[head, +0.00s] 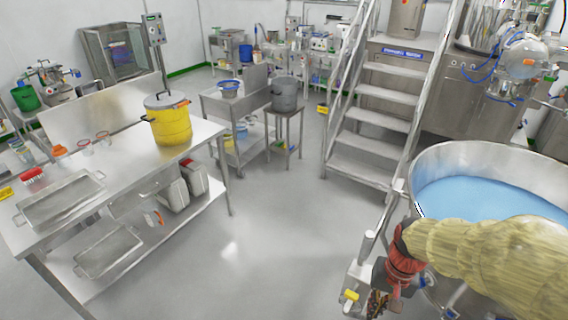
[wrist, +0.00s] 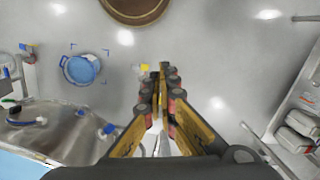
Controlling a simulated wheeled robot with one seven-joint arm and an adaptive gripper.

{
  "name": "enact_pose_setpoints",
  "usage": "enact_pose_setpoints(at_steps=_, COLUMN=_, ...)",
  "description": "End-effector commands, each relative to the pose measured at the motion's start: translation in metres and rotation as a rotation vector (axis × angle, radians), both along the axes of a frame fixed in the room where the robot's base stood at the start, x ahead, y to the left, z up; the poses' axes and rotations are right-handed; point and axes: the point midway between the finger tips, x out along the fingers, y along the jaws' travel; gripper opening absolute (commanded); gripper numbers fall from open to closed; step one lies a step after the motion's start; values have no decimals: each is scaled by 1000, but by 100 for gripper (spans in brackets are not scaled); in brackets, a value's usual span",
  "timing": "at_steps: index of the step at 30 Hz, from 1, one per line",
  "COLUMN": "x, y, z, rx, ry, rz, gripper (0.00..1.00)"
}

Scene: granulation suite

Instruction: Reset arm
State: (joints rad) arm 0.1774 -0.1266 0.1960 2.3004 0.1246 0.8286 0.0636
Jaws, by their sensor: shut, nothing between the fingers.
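My gripper (wrist: 163,80) is in the middle of the wrist view, its two yellow-and-black fingers together and nothing between them. It hangs over open grey floor. In the head view my arm comes in from the lower right in a pale yellow sleeve, in front of a large steel bowl (head: 426,168) of blue material. A red and dark wrist part shows at the sleeve's end. The fingertips are hard to make out in the head view.
A steel bench (head: 118,185) stands at left with a yellow lidded pail (head: 168,124) and trays. Steel steps (head: 372,135) rise behind my arm. The middle floor (head: 275,245) is clear. The wrist view shows a blue round container (wrist: 81,69).

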Motion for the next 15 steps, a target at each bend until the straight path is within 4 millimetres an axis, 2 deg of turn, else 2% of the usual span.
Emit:
enact_pose_setpoints(at_steps=3, x=-17, y=4, z=26, rx=-42, ry=-77, rz=101, gripper=0)
enact_pose_setpoints(at_steps=9, x=-42, y=10, z=64, rx=-112, ry=-214, rz=209, gripper=0)
enact_pose_setpoints(at_steps=15, x=-58, y=20, z=98, rx=-161, ry=-390, rz=260, gripper=0)
